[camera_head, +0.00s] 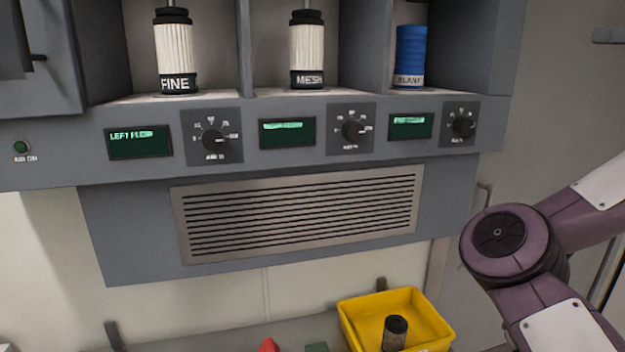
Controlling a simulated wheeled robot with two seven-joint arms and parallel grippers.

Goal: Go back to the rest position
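My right arm (510,245) comes in at the right, bent at a round purple joint in front of the wall. Its gripper is out of the picture. My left arm and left gripper are not in view. No gripper can be seen touching anything.
A grey cabinet holds cylinders marked FINE (175,50) and MESH (306,45) and a blue one marked BLANK (410,55). Below are displays, dials (213,139) and a vent grille (300,213). A yellow bin (425,325) holding a dark cylinder (395,333) stands at the bottom.

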